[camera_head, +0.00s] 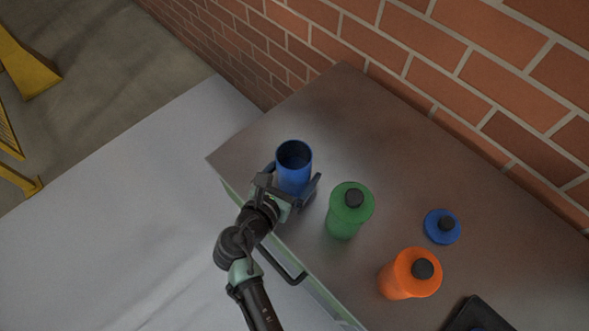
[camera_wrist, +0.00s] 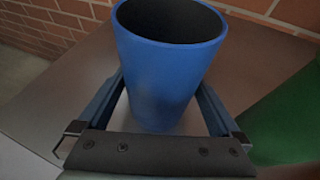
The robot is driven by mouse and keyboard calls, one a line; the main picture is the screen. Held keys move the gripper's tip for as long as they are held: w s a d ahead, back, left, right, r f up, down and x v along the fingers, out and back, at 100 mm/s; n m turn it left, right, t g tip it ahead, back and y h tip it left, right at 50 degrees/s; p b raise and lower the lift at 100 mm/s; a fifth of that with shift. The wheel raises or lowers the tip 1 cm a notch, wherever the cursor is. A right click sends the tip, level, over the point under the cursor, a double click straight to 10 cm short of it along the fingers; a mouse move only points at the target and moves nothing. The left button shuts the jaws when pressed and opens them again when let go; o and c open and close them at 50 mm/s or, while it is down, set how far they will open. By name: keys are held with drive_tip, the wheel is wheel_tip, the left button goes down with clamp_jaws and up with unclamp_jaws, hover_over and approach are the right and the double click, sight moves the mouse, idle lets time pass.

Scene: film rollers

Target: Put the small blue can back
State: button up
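The small blue can (camera_head: 293,168) has an open top and is upright near the left end of the cabinet top. My gripper (camera_head: 294,180) is around it, with one finger on each side. In the head view a narrow gap shows between the can and the right finger, so the gripper looks open. In the wrist view the can (camera_wrist: 168,75) fills the space between the fingers (camera_wrist: 160,105); whether they touch its sides is unclear. A round blue lid with a black knob (camera_head: 441,227) lies apart on the cabinet top, to the right.
A green canister (camera_head: 349,208) stands close to the right of my gripper. An orange canister (camera_head: 409,273) stands farther right, near a black object (camera_head: 477,315) at the bottom edge. The cabinet top (camera_head: 390,150) is clear behind them, up to the brick wall (camera_head: 480,70).

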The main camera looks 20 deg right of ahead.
drive_tip(key=p+v, duration=0.1)
drive_tip(key=v, duration=1.1)
drive_tip(key=shift+r, duration=0.2)
drive_tip(key=w+a+r+m+t+y, duration=0.1)
drive_tip(key=w+r+m+t+y, duration=0.3)
drive_tip(key=r, duration=0.6)
drive_tip(key=w+a+r+m+t, duration=0.2)
drive_tip(key=w+r+m, duration=0.4)
drive_tip(key=r, duration=0.4)
drive_tip(key=w+a+r+m+t+y, duration=0.1)
drive_tip(key=w+r+m+t+y, duration=0.3)
drive_tip(key=r, duration=0.6)
drive_tip(key=s+r+m+t+y, duration=0.1)
drive_tip(key=s+r+m+t, duration=0.2)
drive_tip(key=r, duration=0.7)
drive_tip(key=s+a+r+m+t+y, duration=0.1)
drive_tip(key=s+r+m+t, duration=0.2)
drive_tip(key=r, duration=0.7)
drive_tip(key=s+r+m+t, duration=0.3)
drive_tip(key=s+r+m, duration=0.2)
drive_tip(key=r, duration=0.5)
drive_tip(key=shift+s+a+r+m+y, duration=0.2)
drive_tip(key=shift+s+m+y, duration=0.15)
drive_tip(key=shift+s, duration=0.5)
